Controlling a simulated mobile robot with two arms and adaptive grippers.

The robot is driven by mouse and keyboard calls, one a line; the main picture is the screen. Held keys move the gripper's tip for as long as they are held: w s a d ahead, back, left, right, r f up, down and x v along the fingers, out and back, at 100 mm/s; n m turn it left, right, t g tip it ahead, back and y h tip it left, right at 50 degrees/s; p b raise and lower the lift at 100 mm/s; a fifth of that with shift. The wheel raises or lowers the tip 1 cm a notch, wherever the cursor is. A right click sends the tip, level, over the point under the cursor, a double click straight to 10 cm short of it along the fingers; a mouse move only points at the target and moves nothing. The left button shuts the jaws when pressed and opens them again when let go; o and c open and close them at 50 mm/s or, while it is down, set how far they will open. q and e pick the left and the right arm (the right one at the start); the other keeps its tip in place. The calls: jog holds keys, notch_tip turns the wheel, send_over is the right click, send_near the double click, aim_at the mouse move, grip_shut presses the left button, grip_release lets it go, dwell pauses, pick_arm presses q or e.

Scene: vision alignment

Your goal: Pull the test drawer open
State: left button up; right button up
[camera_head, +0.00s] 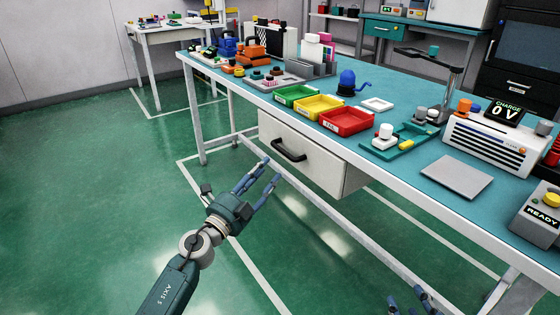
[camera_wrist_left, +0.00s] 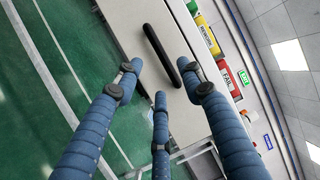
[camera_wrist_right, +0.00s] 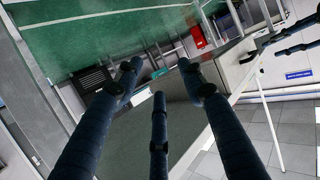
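The test drawer (camera_head: 302,158) is a light grey box front under the teal-topped workbench, with a dark bar handle (camera_head: 289,151). The drawer front also shows in the left wrist view (camera_wrist_left: 195,101), with the black handle (camera_wrist_left: 160,54) running slantwise ahead of the fingers. My left gripper (camera_head: 262,180) is open and empty, in front of and below the handle in the head view, with a visible gap between them. My right gripper (camera_head: 415,302) is only partly in view at the bottom edge; its fingers are spread and empty in the right wrist view (camera_wrist_right: 160,80).
On the workbench (camera_head: 470,150) above the drawer stand green (camera_head: 296,95), yellow (camera_head: 318,107) and red (camera_head: 347,121) bins. A metal cross rail (camera_head: 330,212) runs low under the bench. The green floor left of the bench is clear.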

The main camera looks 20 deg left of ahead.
pick_arm(q)
jog(key=b+x, duration=0.1)
jog(key=x, duration=0.7)
jog(key=shift+w, duration=0.2)
pick_arm(e)
notch_tip(320, 180, up, 8)
jog(key=w+a+t+y, duration=0.1)
jog(key=w+t, duration=0.1)
jog(key=t, duration=0.2)
jog(key=shift+a+r, duration=0.25)
jog(key=shift+a, duration=0.1)
pick_arm(q)
jog(key=shift+d, duration=0.1)
pick_arm(e)
jog(key=shift+w, duration=0.1)
pick_arm(q)
grip_shut()
